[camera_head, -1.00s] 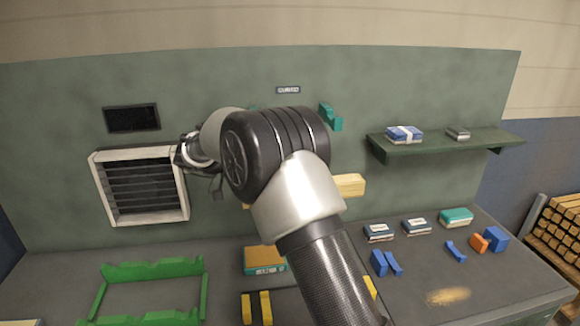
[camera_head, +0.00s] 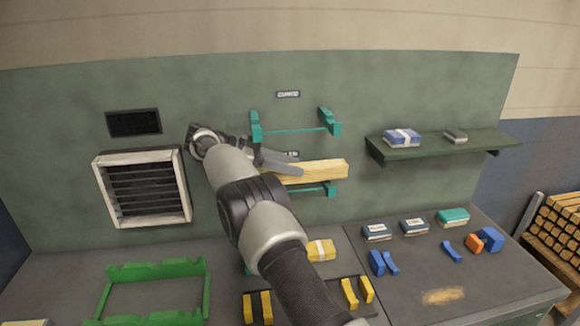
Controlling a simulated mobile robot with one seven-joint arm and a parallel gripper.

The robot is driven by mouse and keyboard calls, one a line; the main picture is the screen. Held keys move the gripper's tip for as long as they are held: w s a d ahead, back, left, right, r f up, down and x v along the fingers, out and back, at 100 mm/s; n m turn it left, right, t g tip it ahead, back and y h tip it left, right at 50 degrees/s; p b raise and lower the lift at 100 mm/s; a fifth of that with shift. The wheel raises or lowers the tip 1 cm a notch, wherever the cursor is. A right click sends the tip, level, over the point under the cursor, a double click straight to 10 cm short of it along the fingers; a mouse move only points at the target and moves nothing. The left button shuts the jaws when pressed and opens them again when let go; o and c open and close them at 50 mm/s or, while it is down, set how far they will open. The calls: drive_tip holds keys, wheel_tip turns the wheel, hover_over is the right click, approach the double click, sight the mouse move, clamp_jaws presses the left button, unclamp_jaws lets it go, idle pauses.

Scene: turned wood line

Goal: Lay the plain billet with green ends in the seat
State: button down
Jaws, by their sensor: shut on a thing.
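My gripper (camera_head: 283,163) is shut on a plain pale wooden billet (camera_head: 318,172) and holds it roughly level in front of the wall panel. No green shows on the visible right end; the left end is hidden by my gripper. An upper teal pair of brackets (camera_head: 329,120) with a thin bar between them is on the wall above the billet and looks empty. A lower teal bracket (camera_head: 331,189) shows just under the billet's right part; the rest is partly hidden. I cannot tell whether the billet touches it.
A green frame (camera_head: 108,296) stands on the bench at left, below a louvred vent (camera_head: 187,185). Yellow blocks (camera_head: 350,294) stand at the front. Blue and orange blocks (camera_head: 473,243) and boxes are at right, under a dark green shelf (camera_head: 440,147). Stacked wood (camera_head: 555,225) is far right.

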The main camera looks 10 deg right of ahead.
drive_tip(key=shift+s+f, duration=0.1)
drive_tip(key=shift+f, duration=0.5)
drive_tip(key=shift+f, duration=0.2)
drive_tip(key=c, duration=1.2)
unclamp_jaws()
drive_tip(key=shift+f, duration=0.1)
